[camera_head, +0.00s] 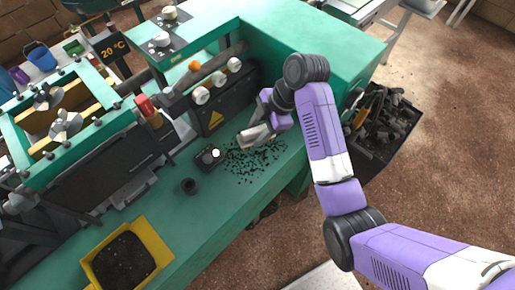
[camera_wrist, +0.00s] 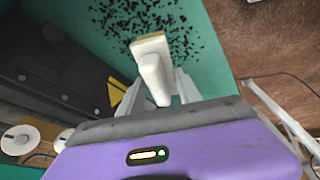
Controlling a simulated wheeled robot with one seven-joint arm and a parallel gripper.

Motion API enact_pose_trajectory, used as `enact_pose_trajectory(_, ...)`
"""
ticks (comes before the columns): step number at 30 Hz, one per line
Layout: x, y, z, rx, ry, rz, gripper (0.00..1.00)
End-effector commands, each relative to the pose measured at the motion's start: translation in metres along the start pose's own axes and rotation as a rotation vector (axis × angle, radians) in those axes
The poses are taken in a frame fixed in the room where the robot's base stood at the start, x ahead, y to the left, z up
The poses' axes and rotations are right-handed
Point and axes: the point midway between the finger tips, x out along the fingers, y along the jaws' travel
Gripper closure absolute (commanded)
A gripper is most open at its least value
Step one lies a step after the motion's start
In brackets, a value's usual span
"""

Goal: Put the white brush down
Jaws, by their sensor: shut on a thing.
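The white brush (camera_wrist: 157,74) is between the fingers of my gripper (camera_head: 262,129). Its pale handle runs back toward the palm, and a narrow tan edge shows at its far end in the wrist view. My gripper is shut on it, over the green bench (camera_head: 198,222). Black scraps (camera_head: 258,167) lie scattered on the bench around and beyond the brush. In the head view the brush is small and partly merged with the fingers. I cannot tell whether it touches the bench.
A small dark block with pale round tops (camera_head: 210,156) and a black ring (camera_head: 189,186) lie left of the scraps. A yellow tray (camera_head: 157,238) with dark filling sits at the near end. The machine's dark panel (camera_head: 228,103) stands behind. A black bin (camera_head: 385,135) of scraps is at right.

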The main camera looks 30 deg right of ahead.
Motion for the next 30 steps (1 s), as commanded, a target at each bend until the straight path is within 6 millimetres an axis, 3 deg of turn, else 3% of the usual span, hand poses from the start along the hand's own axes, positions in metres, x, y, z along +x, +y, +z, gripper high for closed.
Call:
enact_pose_trajectory(6,0.033,-0.006,0.014,0.000,-0.001,-0.002,1.00)
enact_pose_trajectory(11,0.043,-0.007,0.019,-0.001,0.000,-0.001,1.00)
enact_pose_trajectory(19,0.075,-0.012,0.032,0.000,0.000,-0.002,1.00)
enact_pose_trajectory(30,0.081,-0.012,0.035,-0.001,0.000,0.001,1.00)
